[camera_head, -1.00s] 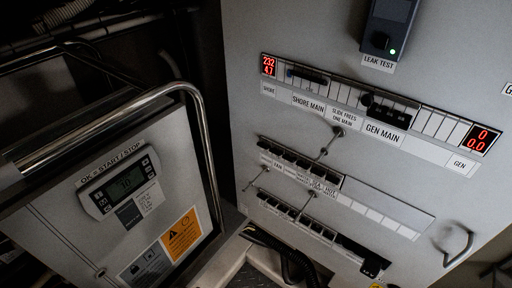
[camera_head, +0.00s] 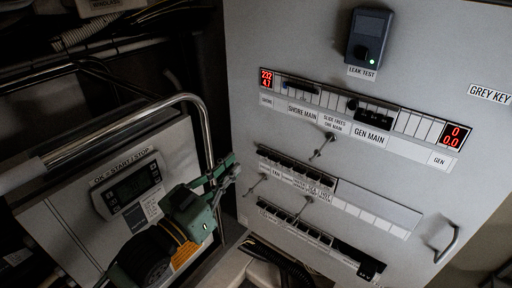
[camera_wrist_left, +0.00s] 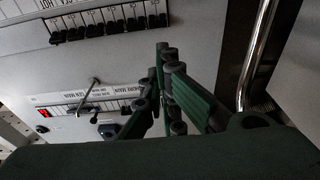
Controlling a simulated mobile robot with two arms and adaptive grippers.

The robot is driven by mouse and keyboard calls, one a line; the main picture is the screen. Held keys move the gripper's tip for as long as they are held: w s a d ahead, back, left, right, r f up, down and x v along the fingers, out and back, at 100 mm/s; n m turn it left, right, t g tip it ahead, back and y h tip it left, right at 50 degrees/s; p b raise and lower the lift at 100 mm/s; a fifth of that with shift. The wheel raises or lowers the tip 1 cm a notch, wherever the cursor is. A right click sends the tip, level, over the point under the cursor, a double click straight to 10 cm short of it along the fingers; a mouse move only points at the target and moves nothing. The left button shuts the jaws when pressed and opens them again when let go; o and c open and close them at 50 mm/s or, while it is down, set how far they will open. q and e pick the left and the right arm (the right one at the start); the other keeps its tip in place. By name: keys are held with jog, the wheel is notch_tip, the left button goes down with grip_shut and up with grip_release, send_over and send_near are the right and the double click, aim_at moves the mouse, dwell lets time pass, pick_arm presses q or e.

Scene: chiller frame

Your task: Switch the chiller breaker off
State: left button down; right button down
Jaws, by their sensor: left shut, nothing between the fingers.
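The grey panel (camera_head: 310,35) carries rows of small black breakers. The middle row (camera_head: 300,166) and the lower row (camera_head: 300,228) have small labels that I cannot read well enough to pick out the chiller breaker. My left gripper (camera_head: 229,168) is green, shut and empty, just left of the middle row and apart from the breakers. In the left wrist view the gripper (camera_wrist_left: 166,52) points at the panel, with a breaker row (camera_wrist_left: 110,24) to its left. My right gripper is not in view.
A main row with red displays (camera_head: 454,134) runs above, with metal slide levers (camera_head: 323,146) below it. A bent metal rail (camera_head: 130,122) and a control box with a display (camera_head: 133,184) stand at left. A handle (camera_head: 447,244) sticks out at the lower right.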

aim_at(262, 154)
pick_arm(q)
jog(key=shift+w, duration=0.1)
jog(key=p+x, duration=0.2)
jog(key=x, duration=0.6)
jog(key=shift+w+d, duration=0.2)
jog(key=shift+w+d+r, duration=0.1)
jog(key=shift+w+d, duration=0.3)
jog(key=shift+w, duration=0.15)
